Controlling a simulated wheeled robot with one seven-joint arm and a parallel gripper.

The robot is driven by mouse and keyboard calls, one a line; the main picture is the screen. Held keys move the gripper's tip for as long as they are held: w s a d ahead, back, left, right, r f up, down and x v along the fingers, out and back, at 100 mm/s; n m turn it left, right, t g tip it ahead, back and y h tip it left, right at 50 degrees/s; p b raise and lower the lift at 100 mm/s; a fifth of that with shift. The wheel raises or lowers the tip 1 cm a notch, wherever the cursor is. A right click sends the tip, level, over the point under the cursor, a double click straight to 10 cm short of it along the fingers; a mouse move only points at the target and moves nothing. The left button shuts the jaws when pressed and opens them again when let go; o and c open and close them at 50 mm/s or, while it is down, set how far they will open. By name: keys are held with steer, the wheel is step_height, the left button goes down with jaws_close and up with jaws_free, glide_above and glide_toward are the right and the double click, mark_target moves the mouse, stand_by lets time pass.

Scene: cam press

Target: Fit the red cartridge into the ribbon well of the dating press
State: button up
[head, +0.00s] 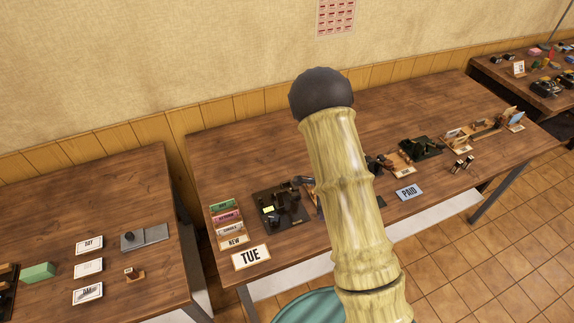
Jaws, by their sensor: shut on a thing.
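A dark press (281,207) on a black base stands on the middle table, left of my arm, with a small yellow patch on its left side. It may be the dating press; its ribbon well is too small to make out. I cannot pick out the red cartridge. My raised arm, pale and bamboo-like with a dark ball joint on top, crosses the middle of the view and hides part of the table. My gripper is not clearly seen. Small grey and orange-brown parts show at the arm's left edge, beside the press, and I cannot tell what they are.
A gap separates the left table (60,215).

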steer(key=n, duration=0.5)
steer(key=shift+f, duration=0.35)
steer(key=n, duration=0.5)
steer(key=shift+f, duration=0.4)
steer(key=n, duration=0.5)
steer(key=shift+f, duration=0.35)
steer(key=n, duration=0.4)
steer(key=shift+f, duration=0.35)
